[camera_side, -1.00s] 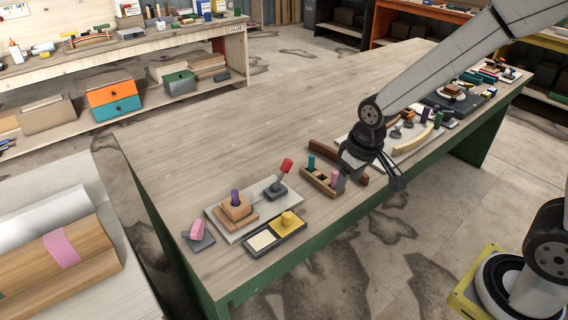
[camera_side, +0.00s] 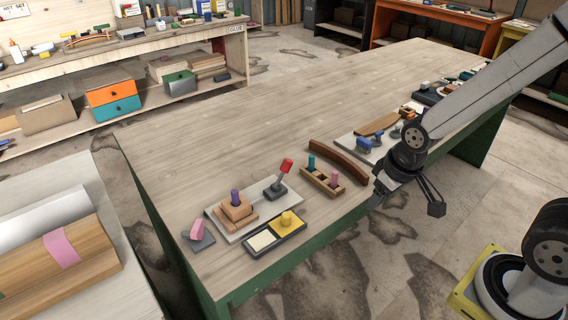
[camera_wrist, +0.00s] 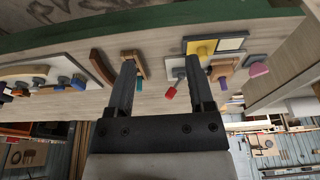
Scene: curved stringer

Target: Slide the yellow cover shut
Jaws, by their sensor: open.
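The yellow cover (camera_side: 287,223) with its round knob sits in a dark grey tray (camera_side: 258,252) near the front left end of the bench. It covers the right part of the tray, and a pale panel (camera_side: 262,240) shows beside it on the left. The yellow cover also shows in the wrist view (camera_wrist: 201,48), beyond my fingertips. My gripper (camera_side: 437,204) is to the right of the cover, past the bench's front edge, well apart from it. Its two fingers (camera_wrist: 162,70) are spread and nothing is between them.
A red-handled lever (camera_side: 281,175) and a stacked wooden block with a purple peg (camera_side: 236,207) stand behind the tray. A pink piece (camera_side: 197,229) is on the left. A peg holder (camera_side: 322,181) and curved brown strip (camera_side: 339,160) lie between the tray and my gripper.

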